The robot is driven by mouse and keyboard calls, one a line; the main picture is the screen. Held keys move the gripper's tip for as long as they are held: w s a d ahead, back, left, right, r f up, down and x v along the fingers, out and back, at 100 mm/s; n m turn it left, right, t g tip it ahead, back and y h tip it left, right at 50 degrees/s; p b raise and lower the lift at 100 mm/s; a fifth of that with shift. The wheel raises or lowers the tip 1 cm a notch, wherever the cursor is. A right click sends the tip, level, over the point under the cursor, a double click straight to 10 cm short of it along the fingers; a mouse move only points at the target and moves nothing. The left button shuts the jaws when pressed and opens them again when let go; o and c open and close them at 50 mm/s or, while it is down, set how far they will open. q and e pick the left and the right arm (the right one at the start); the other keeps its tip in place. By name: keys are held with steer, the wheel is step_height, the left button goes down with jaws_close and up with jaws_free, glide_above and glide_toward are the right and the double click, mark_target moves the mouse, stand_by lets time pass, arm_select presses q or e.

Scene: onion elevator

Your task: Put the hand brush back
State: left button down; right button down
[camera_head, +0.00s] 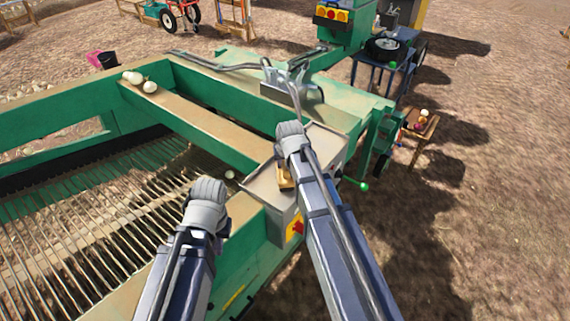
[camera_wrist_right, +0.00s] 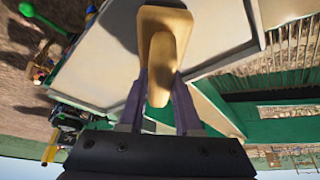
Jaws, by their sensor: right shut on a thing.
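The hand brush (camera_wrist_right: 165,22) is a tan wooden piece with a narrower handle. In the right wrist view it sits between the two fingers of my right gripper (camera_wrist_right: 162,88), which is shut on it. In the head view a small part of the brush (camera_head: 284,178) shows beside my right arm, over a grey metal tray (camera_head: 322,140); most of it is hidden by the arm. I cannot tell whether the brush touches the tray. My left gripper (camera_head: 205,203) is over the machine's near edge, left of the tray; its fingers are hidden.
The green machine frame (camera_head: 215,125) surrounds a bed of metal rods (camera_head: 80,220). White onions (camera_head: 149,87) lie on its crossbeam. A grey bracket (camera_head: 290,92) stands behind the tray. A green-knobbed lever (camera_head: 363,186) and a small wooden stand (camera_head: 424,130) are at the right.

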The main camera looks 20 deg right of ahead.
steer(key=c, duration=0.6)
jaws_free()
steer(key=d+p+v, duration=0.1)
steer(key=p+v, duration=1.1)
steer(key=s+a+f+n+g, duration=0.1)
steer(key=s+a+n+g, duration=0.1)
steer(key=s+a, duration=0.4)
steer(key=s+a+n+g, duration=0.2)
steer(key=s+a, duration=0.5)
steer(key=s, duration=0.6)
steer(key=shift+s+a+f+n+g+h+b, duration=0.3)
steer(key=shift+a+f+n+g+b, duration=0.1)
steer(key=shift+g, duration=0.2)
steer(key=shift+w, duration=0.1)
